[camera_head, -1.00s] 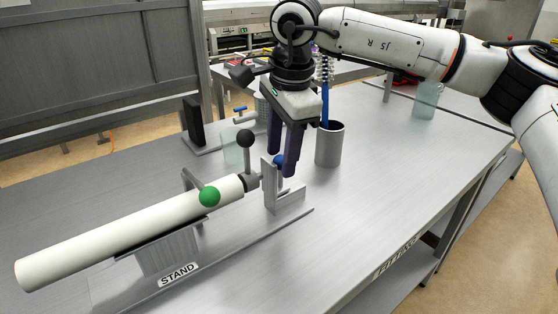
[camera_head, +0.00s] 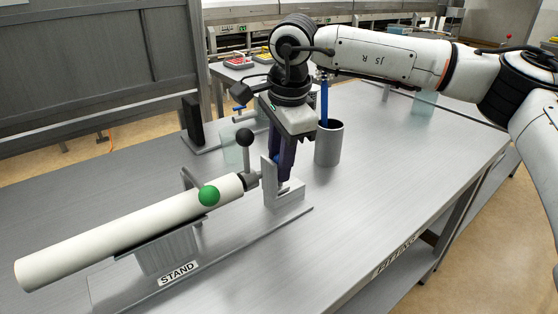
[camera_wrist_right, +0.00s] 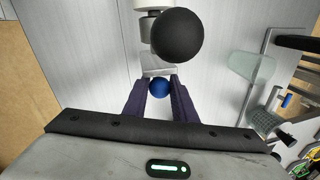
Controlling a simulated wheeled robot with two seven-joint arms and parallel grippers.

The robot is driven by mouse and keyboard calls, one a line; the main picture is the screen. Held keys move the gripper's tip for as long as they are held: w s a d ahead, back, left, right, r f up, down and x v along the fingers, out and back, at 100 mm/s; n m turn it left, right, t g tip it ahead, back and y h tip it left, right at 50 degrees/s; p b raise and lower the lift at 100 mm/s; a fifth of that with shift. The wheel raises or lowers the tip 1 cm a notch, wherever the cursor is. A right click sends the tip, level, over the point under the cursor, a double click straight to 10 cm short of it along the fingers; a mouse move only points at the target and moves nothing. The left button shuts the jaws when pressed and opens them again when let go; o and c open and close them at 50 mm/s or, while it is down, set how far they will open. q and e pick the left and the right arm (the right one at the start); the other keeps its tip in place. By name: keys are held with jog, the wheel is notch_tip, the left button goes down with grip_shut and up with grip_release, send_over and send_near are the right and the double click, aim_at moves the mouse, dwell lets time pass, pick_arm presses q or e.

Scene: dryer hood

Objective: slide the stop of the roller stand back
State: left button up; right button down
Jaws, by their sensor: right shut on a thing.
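The roller stand (camera_head: 150,302) is a grey metal frame labelled "STAND" that bears a long white roller (camera_head: 110,235). At the roller's right end is a grey upright bracket (camera_head: 271,200) with a notch. The blue knob (camera_wrist_right: 160,88), which looks like the stop's knob, sits between my right fingers in the right wrist view. My right gripper (camera_head: 283,180) is shut on this knob beside the bracket. In the head view the fingers largely hide the knob. My left gripper is not in view.
A grey cup (camera_head: 329,147) with a blue-handled brush stands behind right. The table's right part is clear.

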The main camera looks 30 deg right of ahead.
jog(key=d, duration=0.5)
jog(key=shift+w+d, duration=0.1)
jog(key=shift+w, duration=0.3)
jog(key=c, duration=1.5)
grip_release()
jog(key=shift+d, duration=0.1)
jog(key=shift+o, duration=0.2)
notch_tip(320, 180, up, 10)
jog(key=s, duration=0.2)
jog(key=shift+s, duration=0.1)
